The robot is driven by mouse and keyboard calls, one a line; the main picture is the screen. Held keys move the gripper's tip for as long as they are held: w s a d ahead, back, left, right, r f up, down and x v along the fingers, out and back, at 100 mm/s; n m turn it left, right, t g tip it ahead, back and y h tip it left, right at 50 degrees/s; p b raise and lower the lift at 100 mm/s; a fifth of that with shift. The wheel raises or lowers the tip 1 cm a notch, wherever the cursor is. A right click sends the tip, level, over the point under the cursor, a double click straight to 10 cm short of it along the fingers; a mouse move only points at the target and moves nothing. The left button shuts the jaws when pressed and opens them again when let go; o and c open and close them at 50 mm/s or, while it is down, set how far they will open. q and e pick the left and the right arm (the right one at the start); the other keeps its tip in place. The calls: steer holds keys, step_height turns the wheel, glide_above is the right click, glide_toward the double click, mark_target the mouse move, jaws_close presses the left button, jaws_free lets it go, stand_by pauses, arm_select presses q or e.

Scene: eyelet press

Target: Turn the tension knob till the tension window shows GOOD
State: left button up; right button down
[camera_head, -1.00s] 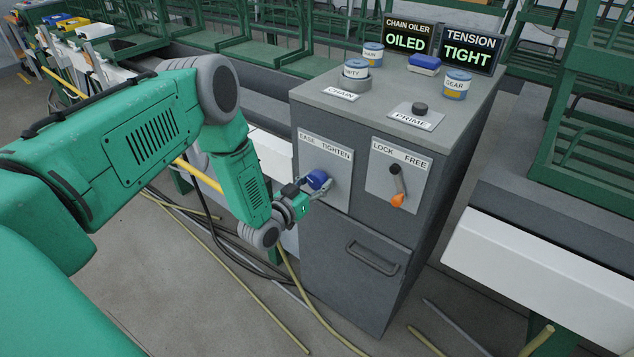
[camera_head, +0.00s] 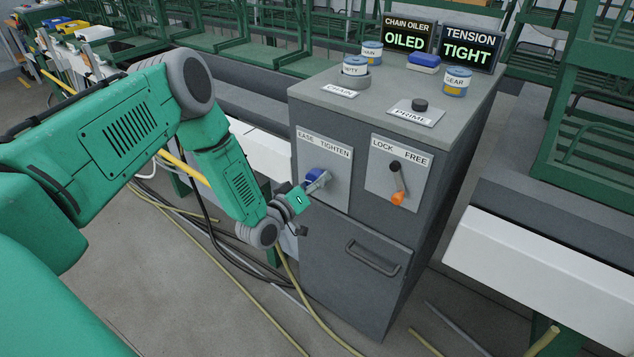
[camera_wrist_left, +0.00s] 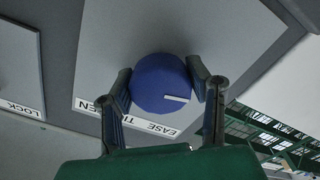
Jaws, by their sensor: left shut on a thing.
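The blue tension knob (camera_head: 314,176) sits on the EASE/TIGHTEN plate (camera_head: 337,188) on the front of the grey cabinet. My left gripper (camera_head: 315,181) is at the knob. The left wrist view shows the round blue knob (camera_wrist_left: 162,84), with a white mark on its face, between the two fingers of my left gripper (camera_wrist_left: 162,88), which is shut on it. The tension window (camera_head: 469,50) on the cabinet top reads TIGHT. My right gripper is not in view.
The LOCK/FREE lever (camera_head: 398,184), with an orange tip, hangs down right of the knob. The chain oiler window (camera_head: 407,36) reads OILED. A drawer handle (camera_head: 371,258) is below.

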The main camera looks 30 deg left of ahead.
arm_select(q)
steer(key=shift+s+f, duration=0.2)
steer(key=shift+f, duration=0.05)
steer(key=o, duration=1.2)
steer(key=shift+c, duration=0.2)
steer(key=shift+a+r, duration=0.1)
steer(key=s+a, duration=0.1)
steer(key=s, duration=1)
steer(key=shift+s, duration=0.4)
